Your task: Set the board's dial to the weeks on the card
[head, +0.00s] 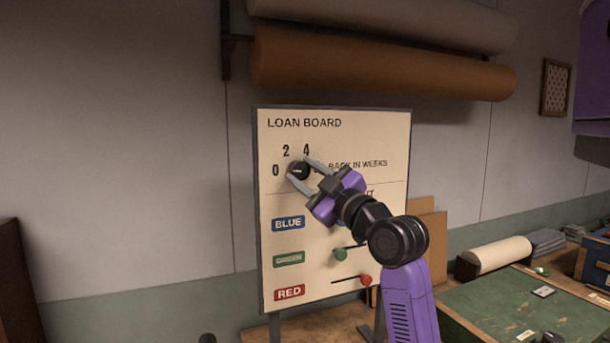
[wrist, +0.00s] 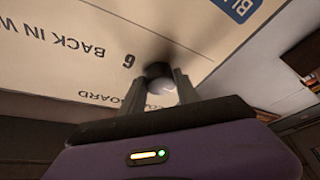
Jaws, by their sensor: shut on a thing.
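The loan board (head: 335,125) is a cream panel in a dark frame, standing upright. Its dial (head: 298,171) is a black knob near the top left, with 0, 2 and 4 printed around it in the head view. My gripper (head: 300,172) is shut on the dial, one finger on each side. In the wrist view the dial (wrist: 160,72) sits between the fingers and a 6 shows beside it. The pointer's direction is too small to tell for sure. I cannot make out a card showing weeks; a small pale card (head: 543,291) lies on the green table.
Below the dial are blue (head: 288,224), green (head: 289,259) and red (head: 289,293) labels, with a green knob (head: 341,254) and a red knob (head: 366,280) on slots. My arm covers part of the board. A green-topped table (head: 500,310) stands at right.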

